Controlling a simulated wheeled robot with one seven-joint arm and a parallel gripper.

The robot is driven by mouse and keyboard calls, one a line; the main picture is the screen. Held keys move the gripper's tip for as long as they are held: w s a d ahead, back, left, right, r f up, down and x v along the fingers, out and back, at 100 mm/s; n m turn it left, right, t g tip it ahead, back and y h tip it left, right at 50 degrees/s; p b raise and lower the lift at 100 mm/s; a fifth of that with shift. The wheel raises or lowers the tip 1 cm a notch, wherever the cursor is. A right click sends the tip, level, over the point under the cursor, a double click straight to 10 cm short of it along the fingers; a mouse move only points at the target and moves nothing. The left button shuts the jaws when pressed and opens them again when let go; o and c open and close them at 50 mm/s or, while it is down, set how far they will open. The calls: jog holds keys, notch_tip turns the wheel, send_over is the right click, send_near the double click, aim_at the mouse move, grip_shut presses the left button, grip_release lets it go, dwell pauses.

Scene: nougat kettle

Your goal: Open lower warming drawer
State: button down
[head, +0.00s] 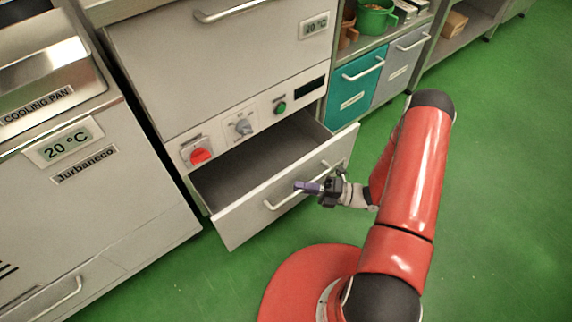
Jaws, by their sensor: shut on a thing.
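The lower warming drawer (245,222) stands pulled out from the grey cabinet in the head view, and its dark inside (262,160) looks empty. A light bar handle (276,206) runs across its front. My gripper (303,187) is at the right part of this handle and is shut on it. The jaws partly hide the handle there. My red arm reaches in from the right.
A control panel with a red switch (200,156) and a green button (280,108) sits above the drawer. A cooling pan unit (95,190) stands at left. Green floor (500,200) is clear at right.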

jog(key=s+d, duration=0.6)
jog(key=s, duration=0.2)
jog(key=shift+s, duration=0.35)
jog(key=c, duration=1.7)
grip_release()
jog(key=v, duration=0.7)
jog(key=shift+d, duration=0.4)
jog(key=shift+s, duration=0.1)
